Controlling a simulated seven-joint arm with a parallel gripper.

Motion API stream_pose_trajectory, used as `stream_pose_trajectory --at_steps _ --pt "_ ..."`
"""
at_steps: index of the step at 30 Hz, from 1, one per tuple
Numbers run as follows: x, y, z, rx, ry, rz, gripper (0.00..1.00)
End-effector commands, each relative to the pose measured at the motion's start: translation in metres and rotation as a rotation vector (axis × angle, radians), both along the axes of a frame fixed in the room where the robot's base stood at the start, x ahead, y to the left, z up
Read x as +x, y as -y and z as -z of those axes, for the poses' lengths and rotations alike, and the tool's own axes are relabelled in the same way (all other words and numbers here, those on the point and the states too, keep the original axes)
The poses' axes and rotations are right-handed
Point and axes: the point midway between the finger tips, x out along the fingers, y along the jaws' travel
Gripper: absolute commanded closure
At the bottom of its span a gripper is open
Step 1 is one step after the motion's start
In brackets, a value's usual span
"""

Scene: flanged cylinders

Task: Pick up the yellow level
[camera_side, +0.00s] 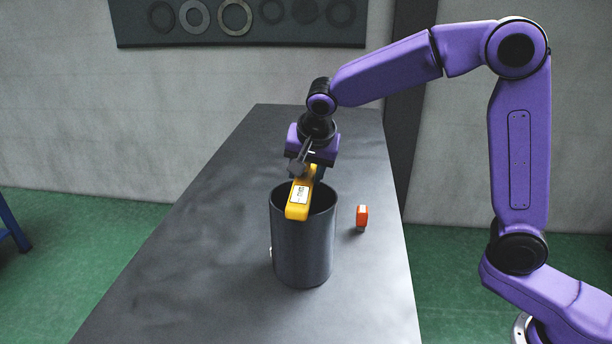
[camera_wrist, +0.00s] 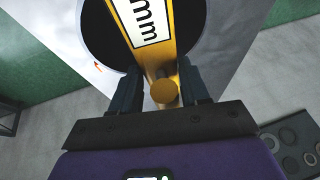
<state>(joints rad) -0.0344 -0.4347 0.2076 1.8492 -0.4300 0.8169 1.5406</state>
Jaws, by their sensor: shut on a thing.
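The yellow level (camera_side: 299,198) has a white label on its face and is held tilted at the mouth of a dark grey cylindrical bin (camera_side: 302,252). My gripper (camera_side: 308,169) is shut on the level's upper end, just above the bin's rim. In the wrist view the level (camera_wrist: 163,62) runs between the two dark fingers of my gripper (camera_wrist: 163,92), with the round dark bin opening (camera_wrist: 103,38) behind it. I cannot tell whether the level touches the rim.
A small orange object (camera_side: 362,217) with a pale label stands on the dark table (camera_side: 210,270), right of the bin. A small white thing, mostly hidden, shows at the bin's left side. The table left of the bin is clear. A board with rings hangs on the wall (camera_side: 90,110).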

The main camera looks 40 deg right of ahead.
Motion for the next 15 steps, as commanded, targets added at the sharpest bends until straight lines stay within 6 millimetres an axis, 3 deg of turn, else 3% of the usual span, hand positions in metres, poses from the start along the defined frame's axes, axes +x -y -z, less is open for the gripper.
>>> stream_pose_trajectory --at_steps 5,15 --pt "-0.003 0.000 -0.027 0.003 0.007 0.000 1.00" --pt "-0.057 0.014 -0.087 0.004 0.008 -0.002 1.00"
